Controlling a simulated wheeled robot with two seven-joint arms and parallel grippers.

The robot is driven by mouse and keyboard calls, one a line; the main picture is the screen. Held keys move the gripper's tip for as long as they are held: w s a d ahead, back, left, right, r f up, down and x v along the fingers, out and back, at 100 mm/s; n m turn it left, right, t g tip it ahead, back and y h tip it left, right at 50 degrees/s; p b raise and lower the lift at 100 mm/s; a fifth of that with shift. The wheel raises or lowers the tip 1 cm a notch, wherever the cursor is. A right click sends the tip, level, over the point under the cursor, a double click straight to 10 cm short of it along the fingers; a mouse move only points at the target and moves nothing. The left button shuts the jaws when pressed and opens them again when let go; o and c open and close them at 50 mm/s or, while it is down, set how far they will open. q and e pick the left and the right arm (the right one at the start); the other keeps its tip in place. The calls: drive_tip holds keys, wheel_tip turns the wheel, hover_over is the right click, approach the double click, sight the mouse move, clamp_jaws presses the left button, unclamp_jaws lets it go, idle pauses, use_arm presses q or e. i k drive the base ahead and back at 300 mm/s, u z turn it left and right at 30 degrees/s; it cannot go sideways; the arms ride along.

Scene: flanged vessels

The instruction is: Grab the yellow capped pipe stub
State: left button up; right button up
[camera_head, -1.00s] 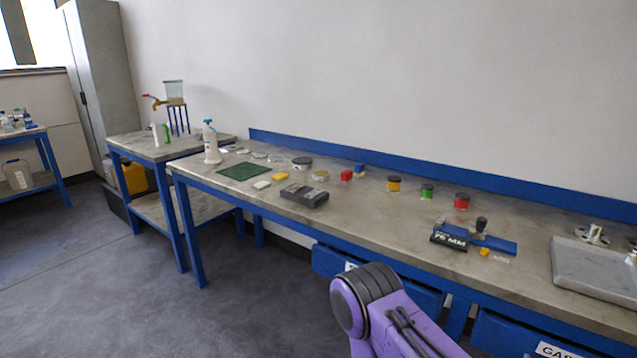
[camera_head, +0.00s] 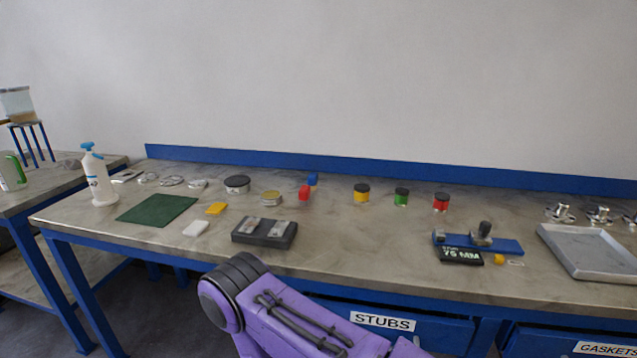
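The yellow capped pipe stub (camera_head: 362,194) stands upright on the workbench, toward the back, with a black cap on top. A green capped stub (camera_head: 401,197) and a red capped stub (camera_head: 441,203) stand in a row to its right. Neither gripper is in view.
A dark grey block (camera_head: 264,232) lies in front and left of the stubs. A blue fixture (camera_head: 505,245) and a grey tray (camera_head: 592,254) are to the right. A green mat (camera_head: 157,210) and white bottle (camera_head: 98,177) are at left. The bench just before the stubs is clear.

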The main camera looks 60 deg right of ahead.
sight(361, 190)
drive_tip(key=i, duration=2)
drive_tip(key=z, duration=3.6)
